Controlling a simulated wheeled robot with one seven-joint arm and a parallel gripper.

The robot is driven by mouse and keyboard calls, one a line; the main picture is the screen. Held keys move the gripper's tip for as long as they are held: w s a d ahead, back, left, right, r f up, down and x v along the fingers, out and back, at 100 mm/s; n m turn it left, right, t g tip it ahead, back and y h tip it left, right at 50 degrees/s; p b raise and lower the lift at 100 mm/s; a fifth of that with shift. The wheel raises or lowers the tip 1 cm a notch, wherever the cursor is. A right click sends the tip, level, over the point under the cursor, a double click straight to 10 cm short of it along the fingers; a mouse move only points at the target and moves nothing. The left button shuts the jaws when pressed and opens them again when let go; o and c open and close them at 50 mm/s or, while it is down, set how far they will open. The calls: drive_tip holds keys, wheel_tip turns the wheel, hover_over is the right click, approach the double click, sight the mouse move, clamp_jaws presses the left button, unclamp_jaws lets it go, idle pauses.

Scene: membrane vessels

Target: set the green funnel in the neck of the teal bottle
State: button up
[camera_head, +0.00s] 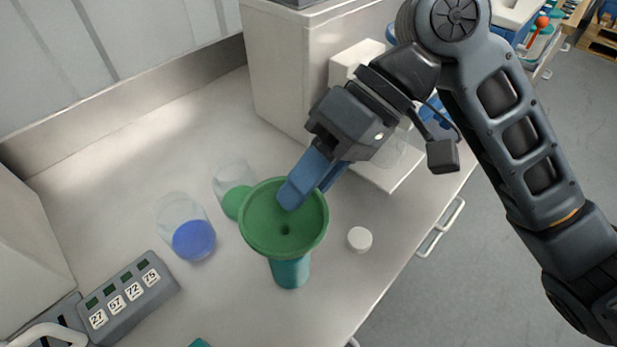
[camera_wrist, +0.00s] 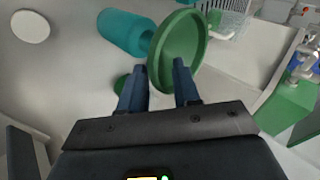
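The green funnel (camera_head: 284,232) sits mouth up, directly above the teal bottle (camera_head: 290,273). Its cone hides the bottle's neck and the stem, so how deep it sits cannot be seen. In the wrist view the funnel (camera_wrist: 178,50) meets the mouth end of the bottle (camera_wrist: 125,31). My gripper (camera_head: 311,186) is at the far right rim, one finger inside the cone and one outside. In the wrist view my gripper (camera_wrist: 160,68) straddles the rim, its fingers apart and wider than the thin lip. The bottle stands upright.
A clear vessel with blue contents (camera_head: 193,238) and one with green contents (camera_head: 236,200) stand left of the funnel. A white cap (camera_head: 360,239) lies to the right. A grey numbered rack (camera_head: 128,299) is front left. White equipment (camera_head: 300,75) stands behind; the bench edge is at right.

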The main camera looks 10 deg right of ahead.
drive_tip(key=shift+o, duration=0.5)
drive_tip(key=v, duration=0.7)
drive_tip(key=shift+d+r, duration=0.25)
drive_tip(key=shift+r, duration=0.05)
drive_tip(key=shift+w, duration=0.15)
